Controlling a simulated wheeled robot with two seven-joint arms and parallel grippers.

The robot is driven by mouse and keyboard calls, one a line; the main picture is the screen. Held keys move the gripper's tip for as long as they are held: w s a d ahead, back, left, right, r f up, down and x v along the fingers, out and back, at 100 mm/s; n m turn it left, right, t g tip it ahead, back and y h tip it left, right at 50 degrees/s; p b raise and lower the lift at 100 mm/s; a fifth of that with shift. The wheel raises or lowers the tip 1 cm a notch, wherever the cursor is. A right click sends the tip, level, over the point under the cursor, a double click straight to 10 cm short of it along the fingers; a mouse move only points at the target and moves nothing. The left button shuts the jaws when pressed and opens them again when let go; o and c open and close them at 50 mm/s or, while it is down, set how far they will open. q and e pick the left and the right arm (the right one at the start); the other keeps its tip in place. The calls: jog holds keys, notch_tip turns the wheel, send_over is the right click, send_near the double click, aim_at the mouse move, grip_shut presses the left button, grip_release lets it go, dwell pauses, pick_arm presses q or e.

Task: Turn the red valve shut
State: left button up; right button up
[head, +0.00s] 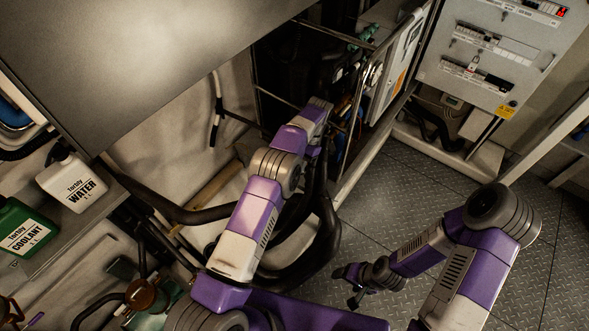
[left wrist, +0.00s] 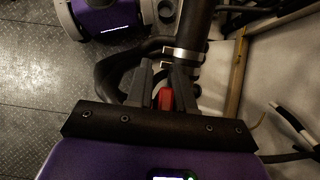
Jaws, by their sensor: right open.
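A small red part, which looks like the red valve's handle (left wrist: 165,98), shows in the left wrist view, low between the two fingers of my left gripper (left wrist: 163,75). The fingers stand apart, with a gap at the left of the red part. It lies close to the right finger; I cannot tell if they touch. In the head view my left arm reaches up into the chiller frame, and its gripper and the valve are hidden there. My right gripper (head: 350,284) is open and empty above the floor plates at the lower middle.
Thick black hoses (head: 322,235) loop beside my left arm; a clamped pipe (left wrist: 190,40) passes by the fingers. An electrical panel (head: 500,50) stands at upper right. A white water jug (head: 72,180) and green coolant jug (head: 25,232) stand at left.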

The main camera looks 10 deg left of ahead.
pick_arm(q)
jog(key=shift+o, duration=1)
notch_tip(320, 180, up, 10)
